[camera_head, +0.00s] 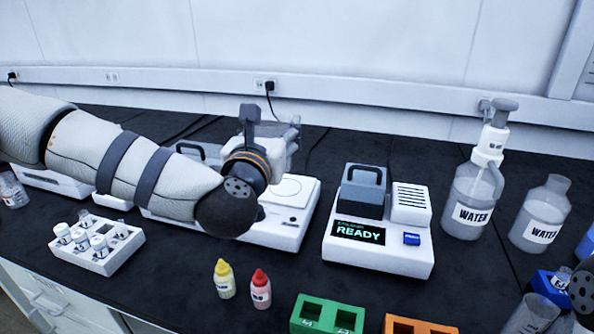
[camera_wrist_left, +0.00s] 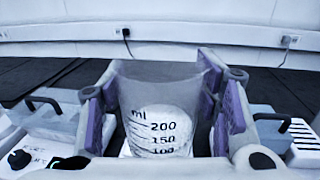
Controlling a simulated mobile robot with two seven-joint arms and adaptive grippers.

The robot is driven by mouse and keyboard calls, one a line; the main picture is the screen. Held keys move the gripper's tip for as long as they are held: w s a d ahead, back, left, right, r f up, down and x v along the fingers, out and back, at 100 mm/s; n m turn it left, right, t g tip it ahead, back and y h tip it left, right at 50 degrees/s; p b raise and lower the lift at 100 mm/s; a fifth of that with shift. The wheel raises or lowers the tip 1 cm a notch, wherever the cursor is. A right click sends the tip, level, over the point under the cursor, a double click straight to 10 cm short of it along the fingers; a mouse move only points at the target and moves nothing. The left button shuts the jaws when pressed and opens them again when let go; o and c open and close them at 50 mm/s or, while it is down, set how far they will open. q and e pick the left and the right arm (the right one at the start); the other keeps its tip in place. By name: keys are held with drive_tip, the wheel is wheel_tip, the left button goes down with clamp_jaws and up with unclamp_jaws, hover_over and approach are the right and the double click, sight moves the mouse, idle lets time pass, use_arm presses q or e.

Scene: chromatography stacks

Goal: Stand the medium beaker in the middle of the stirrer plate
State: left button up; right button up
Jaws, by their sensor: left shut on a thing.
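My left gripper (camera_head: 282,140) reaches in from the left and is over the back part of the white stirrer plate (camera_head: 292,222), which has a pale round top marking. In the left wrist view, the gripper's purple pads are shut on the medium beaker (camera_wrist_left: 160,108), one pad on each side. The beaker is clear, upright, and marked 100, 150 and 200 ml. Its base is hidden, so I cannot tell whether it touches the plate. In the head view the gripper mostly hides the beaker. My right gripper is not in view.
A white device reading READY (camera_head: 378,255) stands just right of the stirrer plate. A white vial rack (camera_head: 98,262), yellow bottle (camera_head: 224,282), red bottle (camera_head: 260,292) and green rack (camera_head: 326,316) are in front. WATER bottles (camera_head: 468,200) stand at the right.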

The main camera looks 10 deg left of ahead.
use_arm(q)
drive_tip(key=w+f, duration=0.4)
drive_tip(key=w+a+f+b, duration=0.1)
drive_tip(key=w+f, duration=0.2)
drive_tip(key=f, duration=0.1)
drive_tip(key=w+f+b, duration=0.1)
drive_tip(key=w+f, duration=0.3)
drive_tip(key=shift+w+a+f, duration=0.15)
drive_tip(key=shift+w+f, duration=0.05)
drive_tip(key=shift+w, duration=0.1)
drive_tip(key=shift+r, duration=0.1)
drive_tip(key=shift+f, duration=0.3)
drive_tip(key=o, duration=1.3)
drive_tip(key=shift+r, duration=0.1)
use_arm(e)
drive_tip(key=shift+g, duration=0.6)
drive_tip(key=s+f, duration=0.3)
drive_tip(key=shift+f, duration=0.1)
use_arm(q)
drive_tip(key=shift+r, duration=0.1)
